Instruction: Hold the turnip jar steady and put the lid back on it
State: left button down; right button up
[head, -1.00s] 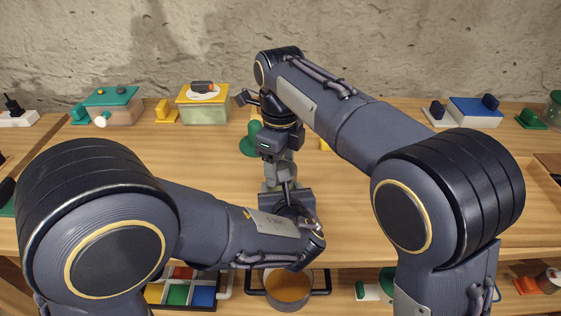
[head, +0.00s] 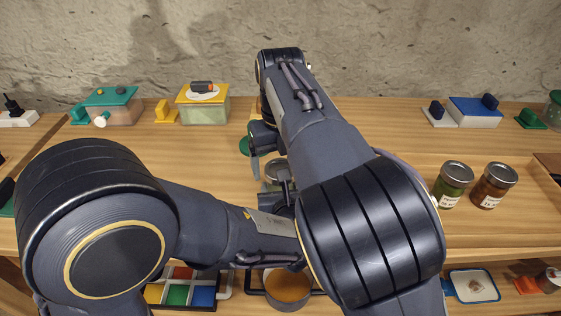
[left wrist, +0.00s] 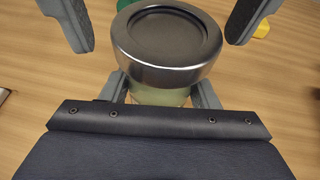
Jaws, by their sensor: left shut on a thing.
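The turnip jar (left wrist: 160,97) stands between the fingers of my left gripper (left wrist: 160,93), which is shut on it below the lid. The silver lid (left wrist: 165,35) with a dark centre sits level on the jar's top in the left wrist view; whether it is screwed tight I cannot tell. My right gripper's fingers show apart and empty on either side beyond the lid, so it is open. In the head view the jar (head: 275,183) is partly hidden by my arms. One finger of my right gripper (head: 272,165) hangs left of the jar.
Two lidded jars, one green (head: 452,186) and one brown (head: 493,187), stand at the right. Boxes, yellow (head: 204,107), teal-topped (head: 110,105) and blue (head: 476,112), line the back. A pot (head: 288,288) sits on the lower level. The table left of the jar is clear.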

jog(key=shift+r, duration=2.25)
jog(key=shift+c, duration=0.5)
